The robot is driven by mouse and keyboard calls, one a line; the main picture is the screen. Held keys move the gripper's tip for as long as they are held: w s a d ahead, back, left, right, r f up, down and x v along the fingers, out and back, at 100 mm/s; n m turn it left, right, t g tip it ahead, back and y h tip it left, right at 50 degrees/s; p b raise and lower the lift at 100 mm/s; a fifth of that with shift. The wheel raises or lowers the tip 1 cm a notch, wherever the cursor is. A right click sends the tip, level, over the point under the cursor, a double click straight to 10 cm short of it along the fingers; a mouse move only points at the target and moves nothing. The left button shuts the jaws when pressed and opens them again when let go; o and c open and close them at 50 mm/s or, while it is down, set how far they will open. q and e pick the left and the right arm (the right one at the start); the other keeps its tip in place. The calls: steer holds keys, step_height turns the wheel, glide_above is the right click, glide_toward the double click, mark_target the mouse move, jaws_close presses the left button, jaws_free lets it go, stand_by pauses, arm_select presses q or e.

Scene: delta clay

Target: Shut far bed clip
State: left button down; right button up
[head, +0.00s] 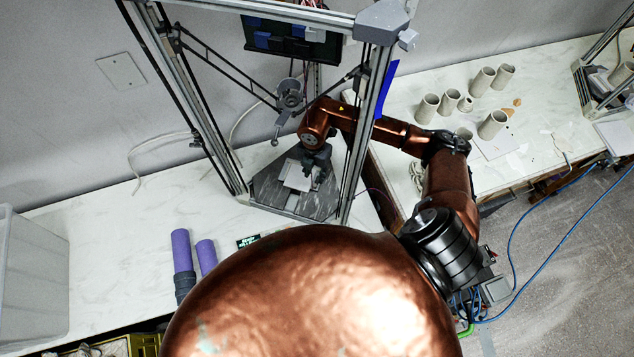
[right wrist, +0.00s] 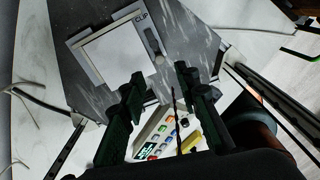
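The printer bed is a light square plate (head: 298,178) on a grey marbled base inside the delta frame; the plate also shows in the right wrist view (right wrist: 115,52). Along one edge of it is a grey strip marked CLIP, with a dark-grey clip lever (right wrist: 152,42) on it. I cannot tell whether this clip is fully shut. My right gripper (head: 318,165) is inside the frame, over the bed's right side. In the right wrist view its two dark fingers (right wrist: 162,100) are apart with nothing between them, short of the clip. My left gripper is not in view.
Frame posts (head: 368,125) stand close to my right arm. The print head (head: 289,95) hangs above the bed. A control panel with coloured buttons (right wrist: 160,135) shows below the fingers. Purple rolls (head: 182,255) lie left, and clay cups (head: 427,108) stand on the right table.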

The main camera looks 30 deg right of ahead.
mark_target(315, 185)
step_height(315, 185, down, 8)
steer(key=shift+r+p, duration=0.2)
steer(key=shift+p, duration=0.1)
jaws_close()
stand_by(0.3)
